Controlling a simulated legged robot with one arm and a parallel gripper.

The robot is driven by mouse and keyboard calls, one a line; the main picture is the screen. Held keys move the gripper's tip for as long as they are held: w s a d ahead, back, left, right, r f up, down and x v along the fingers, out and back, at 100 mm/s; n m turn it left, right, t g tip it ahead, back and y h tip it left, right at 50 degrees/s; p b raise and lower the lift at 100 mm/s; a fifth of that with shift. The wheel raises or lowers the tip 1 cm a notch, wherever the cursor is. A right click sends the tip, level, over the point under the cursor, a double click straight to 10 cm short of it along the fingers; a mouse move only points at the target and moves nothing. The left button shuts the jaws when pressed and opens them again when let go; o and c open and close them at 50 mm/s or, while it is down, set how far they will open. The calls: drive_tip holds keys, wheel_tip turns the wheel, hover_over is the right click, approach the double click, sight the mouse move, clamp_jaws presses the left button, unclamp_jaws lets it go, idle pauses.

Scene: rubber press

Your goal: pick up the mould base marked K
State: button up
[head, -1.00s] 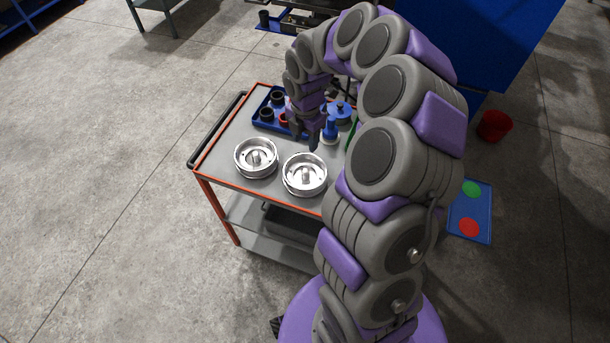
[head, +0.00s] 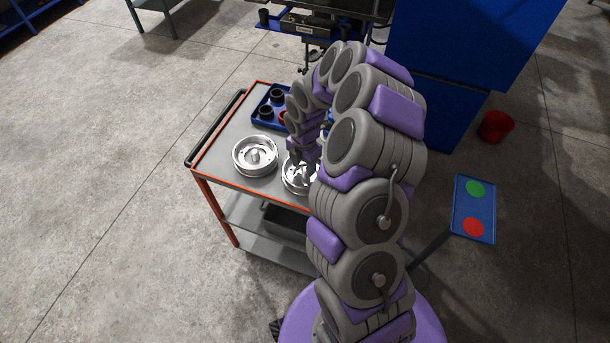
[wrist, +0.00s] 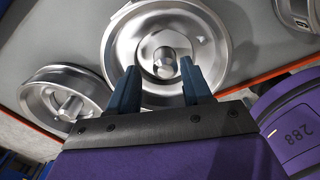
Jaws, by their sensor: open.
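The left one (head: 255,155) is clear of my arm in the head view. The right one (head: 298,176) is partly hidden under my gripper (head: 304,165). In the wrist view my gripper (wrist: 156,88) is open, its dark blue fingers spread on either side of the post of one mould base (wrist: 208,40). I cannot tell whether the fingers touch it. The other mould base (wrist: 60,90) lies to its left. No letter K is readable on either.
The trolley (head: 222,172) has an orange rim and a black handle (head: 215,130). A blue tray (head: 259,114) with several black rings stands behind the bases. A panel with green and red discs (head: 459,222) stands to the right, and a red bucket (head: 495,126) farther back.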

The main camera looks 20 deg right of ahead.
drive_tip(key=shift+f, duration=0.6)
drive_tip(key=shift+d, duration=0.1)
clamp_jaws()
idle(0.9)
